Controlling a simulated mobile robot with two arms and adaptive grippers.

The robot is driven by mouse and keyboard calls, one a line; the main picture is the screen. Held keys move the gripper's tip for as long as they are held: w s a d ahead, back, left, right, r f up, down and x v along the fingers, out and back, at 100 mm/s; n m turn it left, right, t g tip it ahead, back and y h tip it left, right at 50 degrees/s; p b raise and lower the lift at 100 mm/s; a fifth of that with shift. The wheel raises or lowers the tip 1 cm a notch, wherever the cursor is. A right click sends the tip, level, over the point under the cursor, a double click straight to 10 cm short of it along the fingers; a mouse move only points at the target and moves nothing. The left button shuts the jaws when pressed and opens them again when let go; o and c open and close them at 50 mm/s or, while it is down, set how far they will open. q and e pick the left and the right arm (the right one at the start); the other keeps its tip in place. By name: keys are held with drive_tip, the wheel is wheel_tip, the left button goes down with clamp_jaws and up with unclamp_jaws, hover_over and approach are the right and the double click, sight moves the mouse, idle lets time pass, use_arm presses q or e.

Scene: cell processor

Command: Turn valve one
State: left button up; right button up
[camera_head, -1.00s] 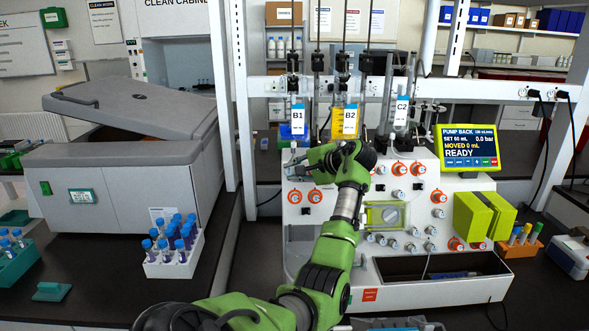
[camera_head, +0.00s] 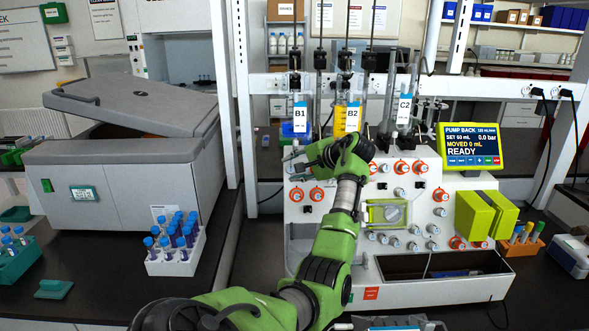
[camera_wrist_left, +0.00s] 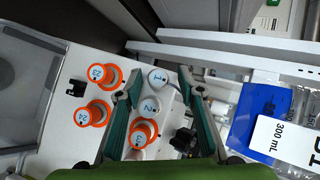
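Valve one is a white knob (camera_wrist_left: 158,77) marked 1 on the processor's white front panel in the left wrist view. My left gripper (camera_wrist_left: 160,70) is open, with its two green-and-black fingers on either side of knob 1. I cannot tell whether they touch it. Below it are a white knob marked 2 (camera_wrist_left: 151,106) and an orange-ringed knob marked 3 (camera_wrist_left: 141,136). In the head view my left gripper (camera_head: 291,158) is at the panel's upper left, hiding the knobs behind it. My right gripper is not clearly in view.
Cylinders labelled B1 (camera_head: 300,115), B2 (camera_head: 352,118) and C2 (camera_head: 404,112) stand just above the panel. Two orange-ringed knobs (camera_head: 316,194) lie below the gripper. A yellow pump screen (camera_head: 472,146) is at right. A tube rack (camera_head: 177,262) stands left of the machine.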

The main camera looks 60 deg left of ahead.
use_arm(q)
drive_tip(key=v, duration=1.2)
